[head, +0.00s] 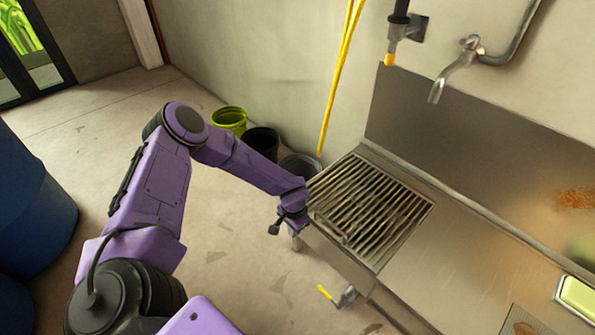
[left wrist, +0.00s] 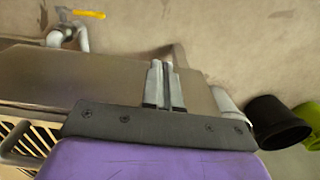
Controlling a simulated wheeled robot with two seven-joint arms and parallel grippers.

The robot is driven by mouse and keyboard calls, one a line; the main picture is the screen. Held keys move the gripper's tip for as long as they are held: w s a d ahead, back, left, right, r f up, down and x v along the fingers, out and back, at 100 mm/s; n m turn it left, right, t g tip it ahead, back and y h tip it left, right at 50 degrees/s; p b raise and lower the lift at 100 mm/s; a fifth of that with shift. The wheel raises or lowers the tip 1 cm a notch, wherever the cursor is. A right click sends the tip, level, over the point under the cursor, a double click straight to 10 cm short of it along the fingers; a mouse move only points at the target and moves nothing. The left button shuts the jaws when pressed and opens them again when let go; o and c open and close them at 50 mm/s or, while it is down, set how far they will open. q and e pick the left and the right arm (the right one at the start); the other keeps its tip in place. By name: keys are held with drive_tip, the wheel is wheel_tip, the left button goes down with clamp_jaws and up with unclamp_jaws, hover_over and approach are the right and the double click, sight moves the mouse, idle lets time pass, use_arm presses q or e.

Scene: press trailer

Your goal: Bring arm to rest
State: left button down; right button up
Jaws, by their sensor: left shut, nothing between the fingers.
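My left arm reaches in from the left in the head view, purple with black joints. Its gripper (head: 290,222) is beside the left end of the steel sink unit, near the slatted grate, and looks small and partly hidden there. In the left wrist view the two fingers (left wrist: 162,85) are together with nothing between them, in front of a flat metal panel. My right gripper shows in neither view.
A steel counter with a slatted grate (head: 365,205) stands at the right. A yellow-handled valve (head: 338,295) is below it. A green bucket (head: 230,120) and a black bucket (head: 263,142) stand by the wall. A blue barrel (head: 35,205) is at the left. Concrete floor between is clear.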

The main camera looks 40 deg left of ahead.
use_arm(q)
drive_tip(key=s+d+n+t+y, duration=0.3)
drive_tip(key=s+n, duration=0.6)
drive_tip(key=s, duration=1.6)
wheel_tip(320, 180, up, 25)
drive_tip(key=p, duration=2.5)
drive_tip(key=shift+f, duration=0.2)
drive_tip(key=shift+a, duration=0.1)
